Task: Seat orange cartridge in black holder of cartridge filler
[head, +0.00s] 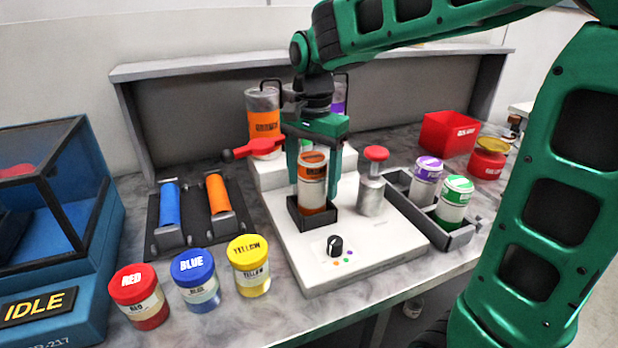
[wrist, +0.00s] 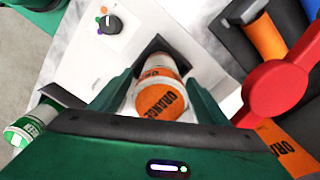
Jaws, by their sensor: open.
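The orange cartridge (head: 312,180), a clear cylinder with an orange top label and orange contents at the bottom, stands upright in the black holder (head: 299,221) on the white cartridge filler (head: 360,250). Its labelled orange top (wrist: 160,98) faces the camera in the wrist view. My gripper (head: 318,175) points down over the holder with its green fingers on either side of the cartridge. The fingers are open. Whether the cartridge touches the holder's floor is hidden. The black holder also shows in the wrist view (wrist: 153,45), behind the cartridge.
A red lever (head: 262,147) reaches out left of my gripper. A red-topped plunger (head: 375,155) stands close on the right. A grey tray (head: 463,237) holds purple and green cartridges. Red, blue and yellow jars (head: 195,285) stand front left.

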